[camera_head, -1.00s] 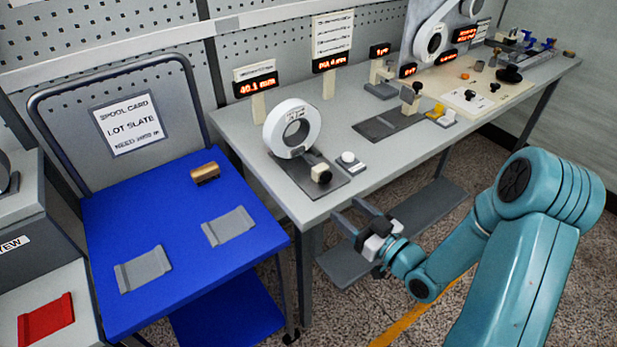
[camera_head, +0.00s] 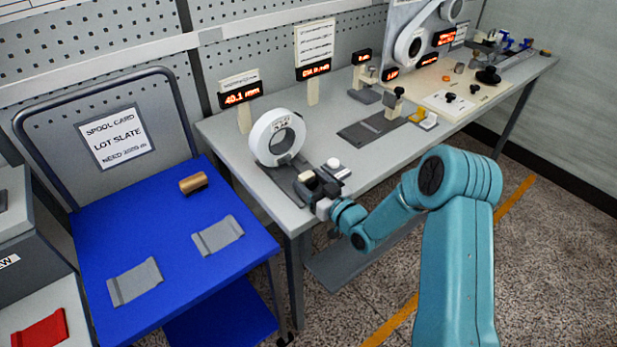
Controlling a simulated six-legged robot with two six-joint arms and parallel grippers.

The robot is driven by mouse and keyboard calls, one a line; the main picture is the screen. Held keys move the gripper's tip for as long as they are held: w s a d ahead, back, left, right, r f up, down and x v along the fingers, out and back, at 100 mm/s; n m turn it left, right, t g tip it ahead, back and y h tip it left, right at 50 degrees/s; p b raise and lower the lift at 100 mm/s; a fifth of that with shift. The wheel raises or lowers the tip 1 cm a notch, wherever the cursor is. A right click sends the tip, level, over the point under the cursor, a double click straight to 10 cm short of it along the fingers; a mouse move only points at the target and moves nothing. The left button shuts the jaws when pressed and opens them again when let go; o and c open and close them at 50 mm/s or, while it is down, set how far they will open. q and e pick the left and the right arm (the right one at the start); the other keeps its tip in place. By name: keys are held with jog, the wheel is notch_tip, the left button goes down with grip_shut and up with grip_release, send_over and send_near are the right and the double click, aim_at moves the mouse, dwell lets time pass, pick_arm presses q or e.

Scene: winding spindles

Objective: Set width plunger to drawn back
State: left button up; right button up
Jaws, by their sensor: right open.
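The width gauge is a white ring (camera_head: 265,139) standing on a dark base plate at the near left end of the grey bench. Its display (camera_head: 240,95) reads 40.1 mm. What looks like the plunger, a dark block with a pale top (camera_head: 306,176), sits on the base in front of the ring. My right gripper (camera_head: 308,186) is open at the plunger, its dark fingers overlapping it in the picture. I cannot tell whether they touch it. Much of the plunger is hidden by the gripper. My left gripper is out of view.
A white button (camera_head: 333,163) on a small block stands just right of the gripper. Another dark plate (camera_head: 362,134) lies farther along the bench. A blue cart (camera_head: 180,235) with a brown spool (camera_head: 193,184) stands at left.

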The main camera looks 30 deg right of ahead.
jog(key=shift+w, duration=0.6)
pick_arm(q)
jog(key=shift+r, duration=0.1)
pick_arm(e)
jog(key=shift+c, duration=0.2)
